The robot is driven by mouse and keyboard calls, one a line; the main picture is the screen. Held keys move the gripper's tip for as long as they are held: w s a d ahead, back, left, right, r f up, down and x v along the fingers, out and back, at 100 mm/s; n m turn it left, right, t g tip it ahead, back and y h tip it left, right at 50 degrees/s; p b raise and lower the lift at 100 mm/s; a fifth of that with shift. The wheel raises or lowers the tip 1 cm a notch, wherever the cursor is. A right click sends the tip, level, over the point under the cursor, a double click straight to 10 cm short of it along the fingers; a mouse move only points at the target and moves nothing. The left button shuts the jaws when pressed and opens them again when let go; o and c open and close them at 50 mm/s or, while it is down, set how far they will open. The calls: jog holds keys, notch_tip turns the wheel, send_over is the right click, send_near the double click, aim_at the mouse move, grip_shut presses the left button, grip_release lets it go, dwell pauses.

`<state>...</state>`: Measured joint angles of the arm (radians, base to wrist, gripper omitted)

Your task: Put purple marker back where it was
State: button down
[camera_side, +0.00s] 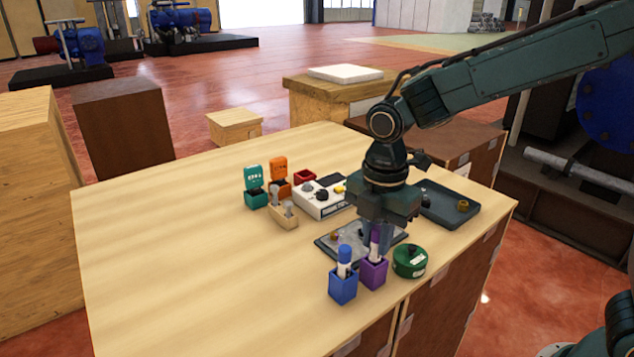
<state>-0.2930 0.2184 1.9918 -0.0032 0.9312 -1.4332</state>
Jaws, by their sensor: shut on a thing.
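The purple marker (375,246) stands about upright at the purple holder (373,275), near the table's front edge. Its lower end is at or inside the holder's opening; I cannot tell how deep it sits. My gripper (378,236) points down over the holder and is shut on the purple marker. The fingers partly hide the marker's upper part.
A blue holder (343,289) with a blue marker (344,257) stands just left of the purple holder. A green round container (410,262) is close on the right. A dark tray (330,246) lies behind. The table's left side (170,250) is clear.

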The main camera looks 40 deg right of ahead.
jog(key=shift+f, duration=0.6)
jog(key=shift+f, duration=0.15)
jog(key=c, duration=1.3)
grip_release()
notch_tip(320, 180, up, 12)
jog(key=shift+r, duration=0.2)
